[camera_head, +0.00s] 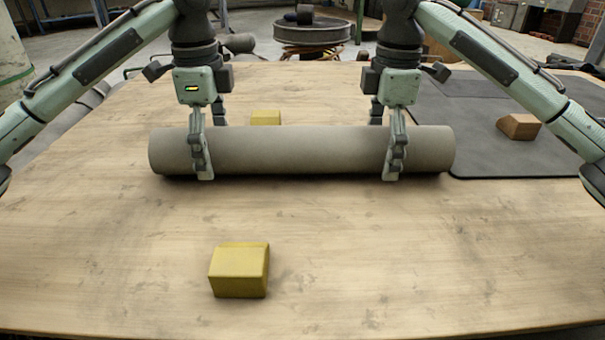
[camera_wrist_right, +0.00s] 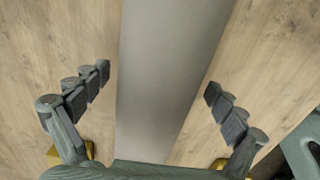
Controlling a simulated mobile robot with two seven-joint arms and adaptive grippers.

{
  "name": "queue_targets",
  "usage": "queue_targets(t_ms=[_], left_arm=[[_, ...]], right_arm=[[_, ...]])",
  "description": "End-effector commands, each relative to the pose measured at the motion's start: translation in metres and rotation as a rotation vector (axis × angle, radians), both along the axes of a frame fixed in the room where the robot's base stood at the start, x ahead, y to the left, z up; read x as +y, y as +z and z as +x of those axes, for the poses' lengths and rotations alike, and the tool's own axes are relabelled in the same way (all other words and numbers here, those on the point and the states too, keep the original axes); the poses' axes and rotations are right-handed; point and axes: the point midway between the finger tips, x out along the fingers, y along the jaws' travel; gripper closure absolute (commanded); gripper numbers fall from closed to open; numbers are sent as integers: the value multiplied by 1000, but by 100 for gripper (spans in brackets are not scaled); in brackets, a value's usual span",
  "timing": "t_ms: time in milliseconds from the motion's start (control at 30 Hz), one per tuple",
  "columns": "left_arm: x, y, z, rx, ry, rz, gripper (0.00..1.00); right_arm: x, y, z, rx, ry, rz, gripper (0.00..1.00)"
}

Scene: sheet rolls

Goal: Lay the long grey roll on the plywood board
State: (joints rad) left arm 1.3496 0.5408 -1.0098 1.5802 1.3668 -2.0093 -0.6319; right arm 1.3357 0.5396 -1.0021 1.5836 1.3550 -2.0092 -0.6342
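The long grey roll (camera_head: 295,150) lies level across the light wooden surface (camera_head: 400,260) in the head view, which looks like plywood; I see no separate board. My left gripper (camera_head: 210,150) straddles the roll left of its middle, one finger in front and one behind. My right gripper (camera_head: 384,150) straddles it nearer its right end. In the right wrist view the roll (camera_wrist_right: 170,70) runs between the spread fingers of my right gripper (camera_wrist_right: 158,80), with wood showing on both sides. My left gripper's fingers look equally spread. The roll hides part of the rear fingers.
A yellow block (camera_head: 239,270) stands in front of the roll, and another yellow block (camera_head: 265,117) is behind it. A dark grey mat (camera_head: 480,155) lies at the right, by the roll's right end, with a brown block (camera_head: 518,127) on it. The front of the wooden surface is mostly clear.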

Motion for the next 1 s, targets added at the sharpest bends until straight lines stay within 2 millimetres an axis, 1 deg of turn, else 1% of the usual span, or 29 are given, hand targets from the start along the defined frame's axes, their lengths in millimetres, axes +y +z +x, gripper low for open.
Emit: queue_targets(t_ms=[233, 367, 467, 700, 800, 900, 1000], left_arm=[[1, 0, 0, 0, 1, 1, 4], [1, 10, 1, -3, 2, 2, 4], [1, 27, 1, -6, 2, 2, 4], [1, 79, 1, -6, 3, 2, 4], [1, 97, 1, -5, 3, 2, 4], [1, 109, 1, -2, 2, 1, 4], [0, 117, 0, 0, 0, 1, 4]], right_arm=[[-1, 0, 0, 1, -1, -1, 4], [-1, 0, 0, 1, -1, -1, 4], [-1, 0, 0, 1, -1, -1, 4], [-1, -1, 0, 1, -1, -1, 4], [-1, -1, 0, 1, -1, -1, 4], [-1, -1, 0, 1, -1, -1, 4], [-1, 0, 0, 1, -1, -1, 4]])
